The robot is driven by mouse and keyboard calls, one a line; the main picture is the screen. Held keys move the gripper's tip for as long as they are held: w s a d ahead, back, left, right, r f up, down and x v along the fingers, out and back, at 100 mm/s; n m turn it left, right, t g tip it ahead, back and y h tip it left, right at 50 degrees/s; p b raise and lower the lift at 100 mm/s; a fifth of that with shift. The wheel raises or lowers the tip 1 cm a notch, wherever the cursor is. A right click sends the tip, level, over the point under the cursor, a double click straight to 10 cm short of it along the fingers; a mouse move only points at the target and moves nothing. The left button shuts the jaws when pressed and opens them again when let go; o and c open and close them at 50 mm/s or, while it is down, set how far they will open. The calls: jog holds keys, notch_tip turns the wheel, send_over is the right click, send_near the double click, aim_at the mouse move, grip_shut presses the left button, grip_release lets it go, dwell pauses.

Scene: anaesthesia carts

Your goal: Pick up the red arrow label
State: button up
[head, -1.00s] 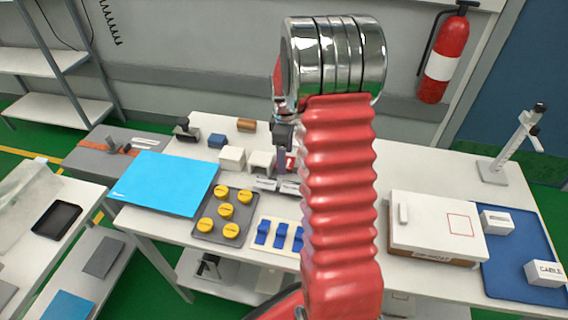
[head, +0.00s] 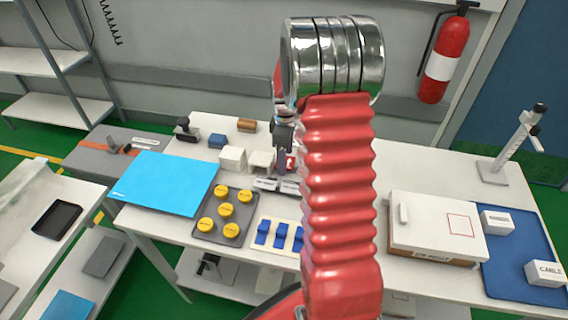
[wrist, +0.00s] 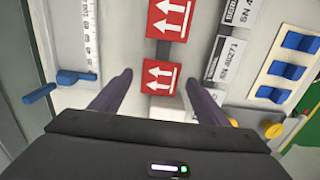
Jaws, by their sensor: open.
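In the wrist view two red square labels with white double arrows show, one nearer (wrist: 161,76) and one farther (wrist: 168,20). A dark grey strip shows between them. My gripper (wrist: 160,78) is open, with one dark finger on each side of the nearer label. I cannot tell how far its tips are above the label. In the head view my gripper (head: 282,166) points down over the back middle of the table, and only a sliver of red (head: 291,162) shows beside it. My arm hides the rest.
White printed labels (wrist: 226,60) and blue clips on a cream board (wrist: 285,68) lie to the right in the wrist view. A ruler (wrist: 90,30) and a blue-handled part (wrist: 60,85) lie left. White boxes (head: 232,158) stand left of my gripper in the head view.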

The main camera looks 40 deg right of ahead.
jog(key=shift+f, duration=0.15)
jog(key=shift+c, duration=0.2)
jog(key=c, duration=1.1)
